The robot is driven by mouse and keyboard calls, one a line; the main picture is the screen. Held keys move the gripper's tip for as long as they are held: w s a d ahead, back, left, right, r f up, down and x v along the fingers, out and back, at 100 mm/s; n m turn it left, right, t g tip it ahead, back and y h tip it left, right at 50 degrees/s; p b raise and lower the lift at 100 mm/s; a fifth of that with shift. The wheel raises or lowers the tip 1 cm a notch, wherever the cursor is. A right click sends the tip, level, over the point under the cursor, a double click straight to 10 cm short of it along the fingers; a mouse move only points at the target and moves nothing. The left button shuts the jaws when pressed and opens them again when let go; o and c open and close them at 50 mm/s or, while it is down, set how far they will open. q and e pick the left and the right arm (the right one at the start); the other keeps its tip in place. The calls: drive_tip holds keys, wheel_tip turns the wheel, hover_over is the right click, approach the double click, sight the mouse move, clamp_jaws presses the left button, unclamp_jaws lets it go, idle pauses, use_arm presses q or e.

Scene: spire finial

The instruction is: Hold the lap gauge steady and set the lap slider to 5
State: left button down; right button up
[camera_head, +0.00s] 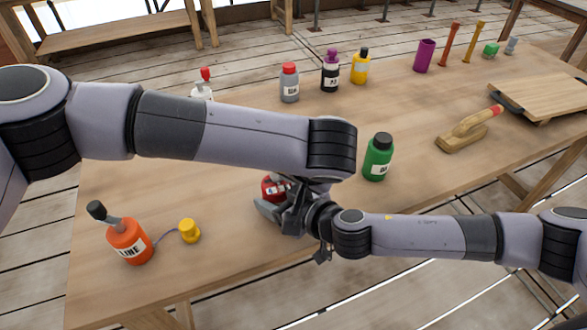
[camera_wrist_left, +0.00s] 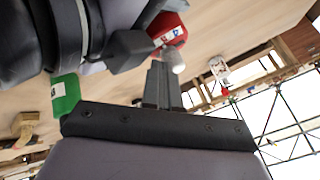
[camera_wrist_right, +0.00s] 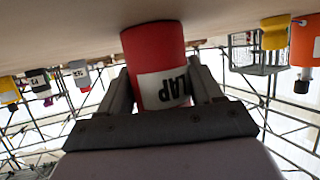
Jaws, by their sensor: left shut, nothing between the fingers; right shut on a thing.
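The lap gauge (camera_head: 269,187) is a red cylinder standing on the wooden table, partly hidden by my grippers and left forearm in the head view. In the right wrist view the lap gauge (camera_wrist_right: 153,45) bears a white label reading LAP. My right gripper (camera_head: 272,208) is shut on it, one finger on each side. In the left wrist view the gauge (camera_wrist_left: 166,27) is at the top with a small pale, shiny piece at its end; I cannot tell if that is the slider. My left gripper (camera_wrist_left: 163,70) is shut and empty, close beside that piece; contact is unclear.
A green bottle (camera_head: 377,158) stands right of the gauge. An orange bottle (camera_head: 130,242) and a yellow capped piece (camera_head: 189,231) are at the front left. Several bottles line the back edge. Bare table (camera_head: 230,260) shows in front.

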use_arm(q)
drive_tip(key=c, duration=1.7)
unclamp_jaws()
drive_tip(key=v, duration=0.9)
drive_tip(key=shift+s+r, duration=0.1)
drive_tip(key=shift+r, duration=0.1)
drive_tip(key=shift+c, duration=0.2)
drive_tip(key=o, duration=0.5)
drive_tip(key=shift+s+r, duration=0.1)
drive_tip(key=shift+r, duration=0.05)
drive_tip(key=o, duration=0.4)
drive_tip(key=shift+r, duration=0.15)
drive_tip(key=shift+c, duration=0.2)
drive_tip(key=shift+w+a+r+n+g+h, duration=1.15)
drive_tip(key=shift+w+a+n+g, duration=1.05)
drive_tip(key=shift+w+g, duration=1.7)
drive_tip(key=shift+t, duration=0.4)
drive_tip(key=f, duration=1.1)
drive_tip(key=shift+w+d, duration=0.1)
drive_tip(key=shift+w, duration=0.25)
